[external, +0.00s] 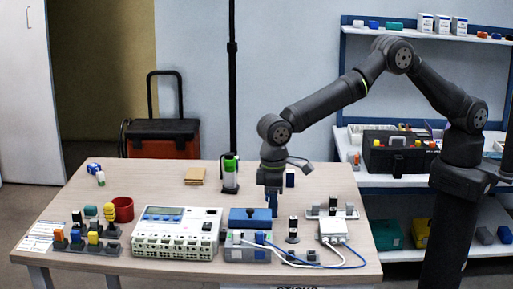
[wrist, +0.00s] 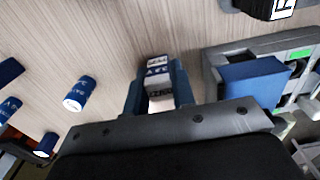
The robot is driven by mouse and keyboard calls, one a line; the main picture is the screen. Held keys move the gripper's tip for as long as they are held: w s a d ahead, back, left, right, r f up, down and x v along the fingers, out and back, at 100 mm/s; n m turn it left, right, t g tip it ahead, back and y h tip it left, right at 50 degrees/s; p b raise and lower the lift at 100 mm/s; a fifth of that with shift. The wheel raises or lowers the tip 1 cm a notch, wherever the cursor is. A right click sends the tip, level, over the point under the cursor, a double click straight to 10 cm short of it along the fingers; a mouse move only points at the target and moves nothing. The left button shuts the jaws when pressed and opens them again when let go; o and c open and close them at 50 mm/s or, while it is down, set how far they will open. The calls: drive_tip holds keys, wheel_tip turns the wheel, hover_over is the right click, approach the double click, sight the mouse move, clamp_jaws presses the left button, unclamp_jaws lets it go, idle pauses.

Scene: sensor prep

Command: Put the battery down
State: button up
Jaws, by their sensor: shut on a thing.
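My gripper (external: 272,208) points down over the right half of the table, just right of the grey box with a blue lid (external: 250,216). In the wrist view my gripper (wrist: 156,95) is shut on a small battery (wrist: 157,73) with a white and dark labelled casing, held between its blue fingers. The fingers hide part of the battery's sides. In the external view the battery is too small and covered to make out. Whether it touches the table cannot be told.
A white multi-bay unit (external: 178,229) stands left of the box. A green-capped bottle (external: 229,174) is behind my gripper. A dark upright item (external: 293,230) and a white box with cables (external: 334,230) are at right. Blue labelled cylinders (wrist: 80,93) show in the wrist view.

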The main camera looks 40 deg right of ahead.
drive_tip(key=shift+f, duration=0.7)
drive_tip(key=shift+f, duration=0.1)
drive_tip(key=o, duration=1)
wheel_tip(320, 180, up, 12)
drive_tip(key=shift+r, duration=0.1)
drive_tip(key=shift+f, duration=4.05)
